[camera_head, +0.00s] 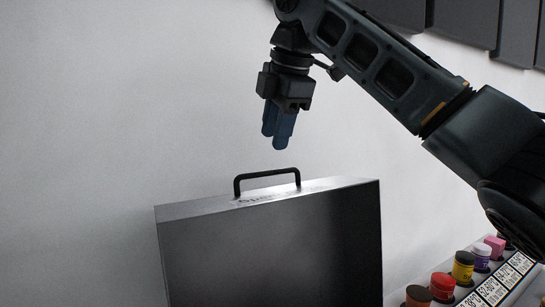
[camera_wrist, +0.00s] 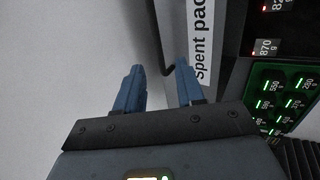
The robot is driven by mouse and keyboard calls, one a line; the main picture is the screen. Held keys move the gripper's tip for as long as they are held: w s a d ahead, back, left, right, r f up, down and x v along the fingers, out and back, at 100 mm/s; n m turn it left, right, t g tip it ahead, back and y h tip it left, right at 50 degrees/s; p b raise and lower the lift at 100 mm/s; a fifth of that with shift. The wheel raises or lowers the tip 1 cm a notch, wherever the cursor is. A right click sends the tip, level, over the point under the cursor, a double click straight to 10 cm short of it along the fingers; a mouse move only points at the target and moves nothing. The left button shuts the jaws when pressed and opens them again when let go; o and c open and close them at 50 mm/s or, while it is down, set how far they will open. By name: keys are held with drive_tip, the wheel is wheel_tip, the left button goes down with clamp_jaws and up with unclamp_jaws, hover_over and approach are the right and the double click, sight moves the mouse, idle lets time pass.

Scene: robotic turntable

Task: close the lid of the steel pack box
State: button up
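The steel pack box's dark metal lid (camera_head: 275,255) stands upright in the head view, its broad face toward the camera. A black handle (camera_head: 266,176) rises from its top edge. In the wrist view, a white label reading "spent pac…" (camera_wrist: 201,45) lies along a dark edge to the right of the fingers. My gripper (camera_head: 276,140) is above the handle in the head view, fingers pointing down, apart from it. In the wrist view its blue fingers (camera_wrist: 160,72) are spread with nothing held.
A row of small coloured jars (camera_head: 463,266) and a strip of labels (camera_head: 508,278) are at the lower right. In the wrist view, a green-lit panel with numbers (camera_wrist: 283,95) is at the right. A pale wall (camera_head: 90,110) stands behind. Dark panels (camera_head: 465,22) hang at the upper right.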

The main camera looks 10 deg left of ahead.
drive_tip(key=p, duration=0.2)
hover_over(269, 191)
drive_tip(key=shift+w+f, duration=0.2)
drive_tip(key=shift+f, duration=3.3)
clamp_jaws()
